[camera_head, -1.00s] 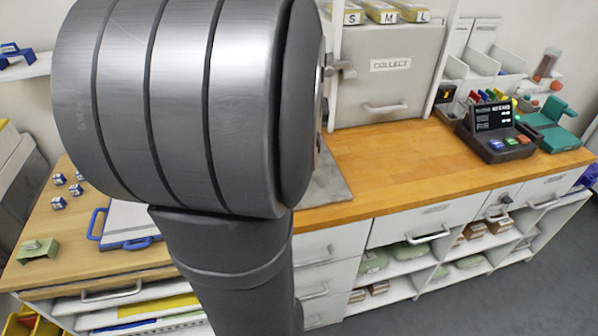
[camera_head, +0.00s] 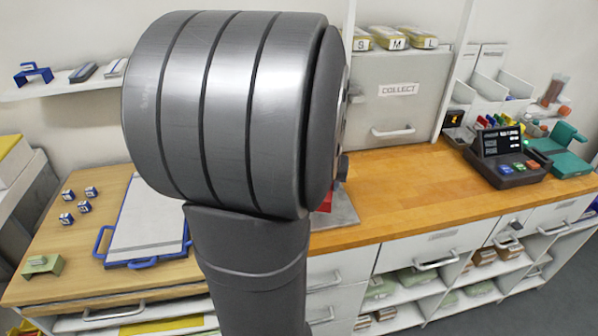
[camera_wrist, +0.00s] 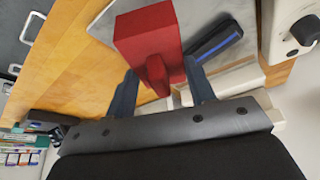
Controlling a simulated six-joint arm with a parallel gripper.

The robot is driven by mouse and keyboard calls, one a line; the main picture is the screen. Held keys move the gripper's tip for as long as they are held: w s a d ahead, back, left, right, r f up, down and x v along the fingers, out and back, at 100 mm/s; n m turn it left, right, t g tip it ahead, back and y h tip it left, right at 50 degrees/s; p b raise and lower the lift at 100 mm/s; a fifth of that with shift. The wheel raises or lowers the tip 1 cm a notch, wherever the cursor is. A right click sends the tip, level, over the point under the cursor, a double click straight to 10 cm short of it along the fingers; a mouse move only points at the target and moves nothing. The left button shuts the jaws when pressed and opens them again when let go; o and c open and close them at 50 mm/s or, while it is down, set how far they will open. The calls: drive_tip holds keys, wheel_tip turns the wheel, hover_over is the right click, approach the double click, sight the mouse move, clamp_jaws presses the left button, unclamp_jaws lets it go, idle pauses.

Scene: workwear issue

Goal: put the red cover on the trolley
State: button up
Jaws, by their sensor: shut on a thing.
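The red cover (camera_wrist: 148,38) is a blocky red piece with a narrower tab, seen close in the wrist view. My gripper (camera_wrist: 162,88) is shut on its narrower tab, with one dark finger on each side. In the head view a small bit of the red cover (camera_head: 326,201) shows past my arm, above the grey mat (camera_head: 340,213). My arm hides the gripper and most of the cover there. I cannot tell whether the cover touches the mat. I cannot make out a trolley for certain in either view.
A dark bar with a blue stripe (camera_wrist: 216,41) lies beside the cover. A clipboard-like board with blue handles (camera_head: 146,225) and several small blue-white blocks lie on the left bench (camera_head: 85,275). A dark terminal (camera_head: 505,153) stands at right. The middle wooden counter (camera_head: 420,185) is clear.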

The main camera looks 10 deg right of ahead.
drive_tip(key=shift+w+a+f, duration=0.9)
drive_tip(key=shift+w, duration=0.2)
drive_tip(key=shift+f, duration=1.9)
drive_tip(key=shift+f, duration=0.1)
drive_tip(key=o, duration=0.9)
drive_tip(key=v, duration=1.1)
drive_tip(key=shift+o, duration=0.8)
drive_tip(key=shift+s+r, duration=0.1)
drive_tip(key=shift+r, duration=0.3)
drive_tip(key=o, duration=0.5)
drive_tip(key=shift+r, duration=0.2)
